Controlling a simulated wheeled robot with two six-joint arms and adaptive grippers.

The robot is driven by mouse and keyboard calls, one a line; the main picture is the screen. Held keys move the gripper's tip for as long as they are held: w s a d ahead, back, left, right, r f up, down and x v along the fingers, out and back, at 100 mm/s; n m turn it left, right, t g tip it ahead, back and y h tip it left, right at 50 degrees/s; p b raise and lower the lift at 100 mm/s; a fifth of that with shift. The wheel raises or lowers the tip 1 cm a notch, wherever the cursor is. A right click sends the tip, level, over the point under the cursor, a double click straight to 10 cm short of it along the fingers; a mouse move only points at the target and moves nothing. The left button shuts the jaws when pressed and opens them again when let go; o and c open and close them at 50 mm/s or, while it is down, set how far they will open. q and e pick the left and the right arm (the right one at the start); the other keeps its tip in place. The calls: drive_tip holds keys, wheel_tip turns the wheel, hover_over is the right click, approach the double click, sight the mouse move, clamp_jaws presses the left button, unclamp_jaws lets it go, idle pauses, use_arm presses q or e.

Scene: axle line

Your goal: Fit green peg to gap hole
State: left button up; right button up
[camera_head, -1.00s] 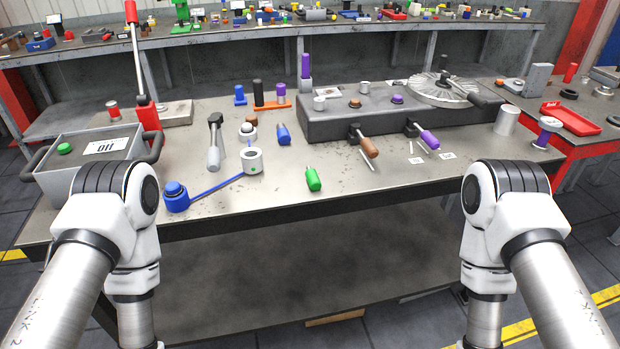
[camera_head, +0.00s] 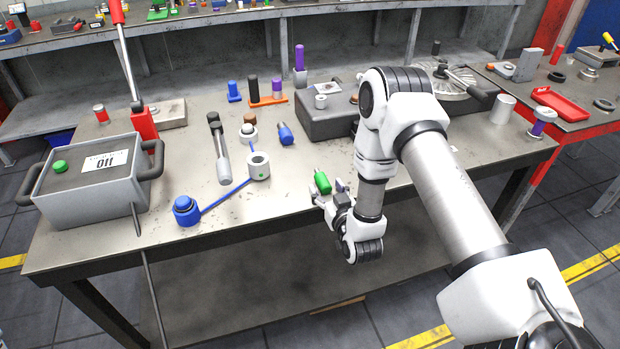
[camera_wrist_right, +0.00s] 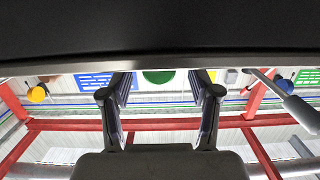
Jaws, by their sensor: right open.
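The green peg (camera_head: 322,182) lies on the table near its front edge, its pale tip pointing away. My right gripper (camera_head: 330,192) is at the peg's near end, with its jaws open. In the right wrist view the peg's round green end (camera_wrist_right: 158,77) shows between the two spread fingers (camera_wrist_right: 162,88), and I cannot tell whether they touch it. A grey round block with a hole and a green dot (camera_head: 259,167) stands left of the peg, at the end of a blue bar. I cannot tell whether this is the gap hole. My left gripper is out of view.
A blue knob (camera_head: 186,211) is at the bar's other end. A grey box (camera_head: 90,180) stands left. A dark fixture (camera_head: 325,124) is partly hidden by my right arm.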

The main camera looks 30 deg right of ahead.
sight(322, 177)
drive_tip(key=x, duration=0.1)
drive_tip(key=p+x, duration=0.1)
drive_tip(key=x, duration=0.2)
drive_tip(key=shift+r+p, duration=0.25)
drive_tip(key=shift+p, duration=0.15)
drive_tip(key=shift+w+f, duration=0.1)
drive_tip(key=shift+w, duration=0.25)
drive_tip(key=shift+w+d+f, duration=0.1)
drive_tip(key=shift+w+f, duration=0.05)
clamp_jaws()
